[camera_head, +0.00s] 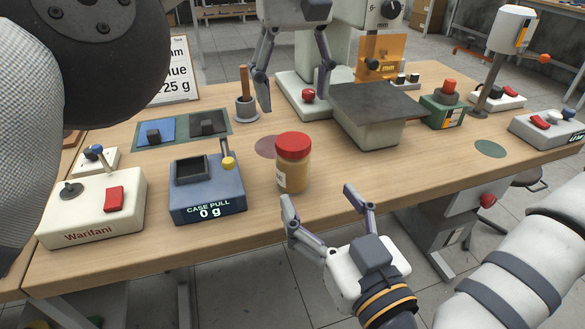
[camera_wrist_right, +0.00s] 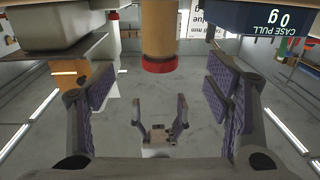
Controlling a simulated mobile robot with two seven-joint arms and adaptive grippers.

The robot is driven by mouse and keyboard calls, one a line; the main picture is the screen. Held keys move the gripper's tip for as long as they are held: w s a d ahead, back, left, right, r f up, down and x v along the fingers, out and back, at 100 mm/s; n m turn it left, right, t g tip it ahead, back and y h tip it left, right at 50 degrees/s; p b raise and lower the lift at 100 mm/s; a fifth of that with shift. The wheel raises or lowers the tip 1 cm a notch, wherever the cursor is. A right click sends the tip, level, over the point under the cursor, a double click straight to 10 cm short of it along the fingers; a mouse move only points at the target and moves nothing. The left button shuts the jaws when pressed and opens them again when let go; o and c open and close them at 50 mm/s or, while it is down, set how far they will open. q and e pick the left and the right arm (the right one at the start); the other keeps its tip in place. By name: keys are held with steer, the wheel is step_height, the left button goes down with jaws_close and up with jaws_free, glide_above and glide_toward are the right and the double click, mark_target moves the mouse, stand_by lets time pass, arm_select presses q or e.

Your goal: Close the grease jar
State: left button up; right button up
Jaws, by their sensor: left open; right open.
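The grease jar (camera_head: 292,178) stands upright near the middle of the table's front part, with tan contents and a pale label. Its red lid (camera_head: 292,146) sits on top; I cannot tell how tightly. In the right wrist view the jar (camera_wrist_right: 159,28) and lid (camera_wrist_right: 159,64) appear upside down. My left gripper (camera_head: 294,103) is open and empty above and behind the jar, fingers pointing down; it also shows in the right wrist view (camera_wrist_right: 160,112). My right gripper (camera_head: 320,202) is open and empty at the table's front edge, its fingers pointing toward the jar without touching it.
The CASE PULL scale (camera_head: 207,193) stands left of the jar, and a white control box (camera_head: 92,208) farther left. A dark-topped block (camera_head: 372,120) stands right behind the jar. A holder with a wooden handle (camera_head: 246,108) is behind.

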mark_target(300, 169)
arm_select(q)
steer(key=shift+w, duration=0.1)
arm_select(e)
steer(key=x, duration=1.1)
steer(key=shift+w+a, duration=0.15)
steer(key=shift+w, duration=0.1)
jaws_close()
arm_select(q)
steer(key=n, duration=0.6)
steer(key=shift+n, duration=0.4)
steer(key=n, duration=0.6)
steer(key=shift+n, duration=0.4)
